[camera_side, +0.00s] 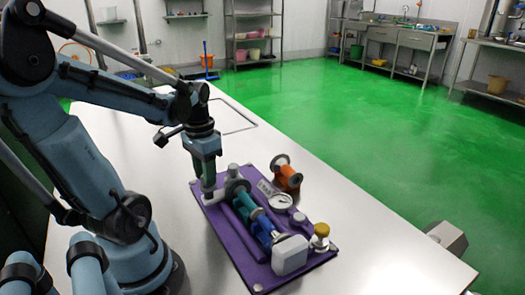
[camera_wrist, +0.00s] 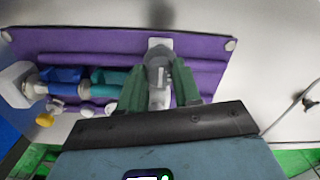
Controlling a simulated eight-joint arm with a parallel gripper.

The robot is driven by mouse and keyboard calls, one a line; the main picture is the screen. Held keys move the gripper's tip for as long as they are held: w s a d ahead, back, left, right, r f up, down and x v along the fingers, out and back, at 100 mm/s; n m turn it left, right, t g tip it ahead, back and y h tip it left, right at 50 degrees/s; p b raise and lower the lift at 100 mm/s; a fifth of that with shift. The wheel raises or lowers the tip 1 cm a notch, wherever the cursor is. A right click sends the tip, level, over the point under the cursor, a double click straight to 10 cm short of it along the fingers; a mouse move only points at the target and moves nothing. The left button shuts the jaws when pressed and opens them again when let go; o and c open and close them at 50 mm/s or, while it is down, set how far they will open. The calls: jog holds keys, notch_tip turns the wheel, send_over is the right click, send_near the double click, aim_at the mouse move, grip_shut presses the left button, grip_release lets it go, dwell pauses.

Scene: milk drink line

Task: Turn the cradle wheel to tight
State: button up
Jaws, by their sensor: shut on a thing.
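The purple board (camera_side: 217,217) lies on the steel table and carries a cradle with a teal cylinder (camera_side: 247,207) and a blue cylinder (camera_side: 263,231) in line. A grey wheel (camera_side: 237,187) stands at the teal end. My gripper (camera_side: 208,188) points down at that end of the board. In the wrist view its green fingers (camera_wrist: 158,88) are shut on the grey wheel part (camera_wrist: 158,72) between them. The teal cylinder (camera_wrist: 107,78) and blue cylinder (camera_wrist: 66,76) lie left of the fingers. The wheel's marking and turn angle cannot be read.
A white block (camera_side: 290,256) sits at the blue end, beside a yellow-topped knob (camera_side: 320,233). A round gauge (camera_side: 281,201) and an orange part with dark discs (camera_side: 286,176) stand along the far side. The steel table (camera_side: 345,225) is bare right of the board.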

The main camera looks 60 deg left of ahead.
jog(key=o, duration=1.1)
jog(key=shift+c, duration=0.2)
jog(key=shift+r, duration=0.1)
notch_tip(320, 180, up, 12)
jog(key=shift+d, duration=0.1)
jog(key=w+d+f+m+t, duration=0.1)
jog(key=w+d+f+t, duration=0.2)
jog(key=w+d, duration=0.2)
jog(key=w+d+f+m+t, duration=0.1)
jog(key=w+d+f+t, duration=0.3)
jog(key=d, duration=0.7)
jog(key=shift+w+d+f+m, duration=0.15)
jog(key=shift+w+f+m, duration=0.1)
jog(key=shift+w+m, duration=0.15)
